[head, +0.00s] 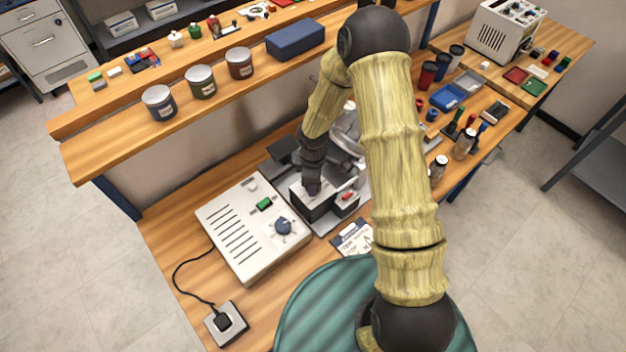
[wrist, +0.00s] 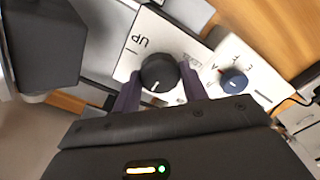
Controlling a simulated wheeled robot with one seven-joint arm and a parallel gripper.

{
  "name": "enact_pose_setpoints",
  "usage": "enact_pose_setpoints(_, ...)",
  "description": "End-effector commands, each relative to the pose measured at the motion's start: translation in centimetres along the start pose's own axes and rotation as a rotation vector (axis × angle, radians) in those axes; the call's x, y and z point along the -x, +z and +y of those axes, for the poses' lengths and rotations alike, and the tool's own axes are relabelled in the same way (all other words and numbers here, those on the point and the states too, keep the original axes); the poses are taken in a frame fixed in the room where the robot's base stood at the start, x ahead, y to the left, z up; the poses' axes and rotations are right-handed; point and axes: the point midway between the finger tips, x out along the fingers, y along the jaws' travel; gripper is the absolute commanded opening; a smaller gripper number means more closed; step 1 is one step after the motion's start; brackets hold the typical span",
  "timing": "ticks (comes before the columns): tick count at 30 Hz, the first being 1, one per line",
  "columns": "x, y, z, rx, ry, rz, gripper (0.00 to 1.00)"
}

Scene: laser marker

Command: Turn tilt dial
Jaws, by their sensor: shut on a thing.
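In the head view my gripper (head: 313,188) reaches down over the laser marker beside the white control box. The knob itself is hidden there by the gripper and arm.
A white control box (head: 240,225) with a blue dial (head: 283,226) and green switch stands close to the left. Cans line the shelf above. My arm hides part of the bench.

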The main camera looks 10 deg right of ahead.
Motion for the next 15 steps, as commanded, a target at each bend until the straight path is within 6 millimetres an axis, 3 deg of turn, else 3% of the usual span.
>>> enact_pose_setpoints(15, 0.13, -0.12, 0.17, 0.033, 0.005, 0.004, 0.20)
